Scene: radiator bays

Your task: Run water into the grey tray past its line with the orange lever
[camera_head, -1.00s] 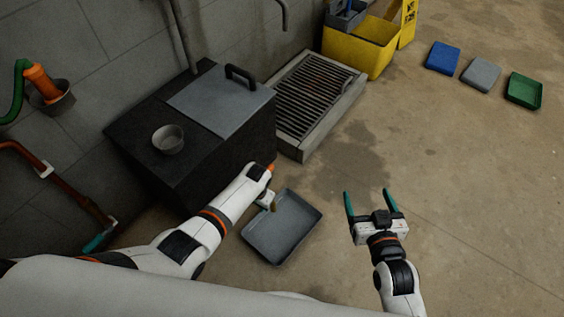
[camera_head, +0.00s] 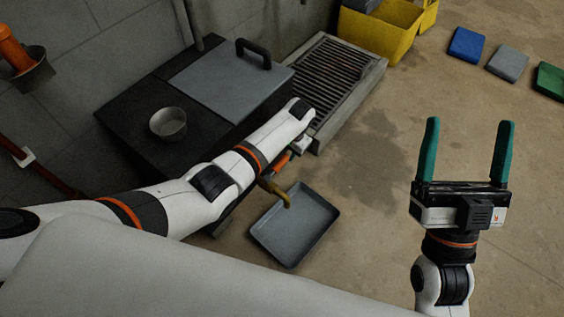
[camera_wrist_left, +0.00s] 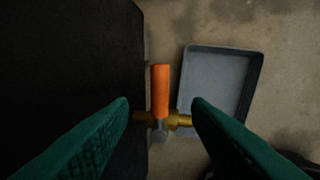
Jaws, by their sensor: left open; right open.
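The grey tray (camera_head: 297,228) lies on the floor beside the black cabinet, below a brass spout (camera_head: 275,190). No water shows in it, and I cannot make out its line. The orange lever (camera_wrist_left: 161,92) sits on the brass tap (camera_wrist_left: 178,121) in the left wrist view; the tray also shows there (camera_wrist_left: 222,85). My left gripper (camera_wrist_left: 161,103) is open, its green fingers on either side of the lever, with no clear contact. In the head view my left arm hides most of that gripper. My right gripper (camera_head: 470,124) is open and empty, above the floor.
The black cabinet (camera_head: 130,125) bears a metal cup (camera_head: 168,123) and a grey lid with a handle (camera_head: 228,80). A floor grate (camera_head: 335,75) and yellow bucket (camera_head: 380,35) stand behind.

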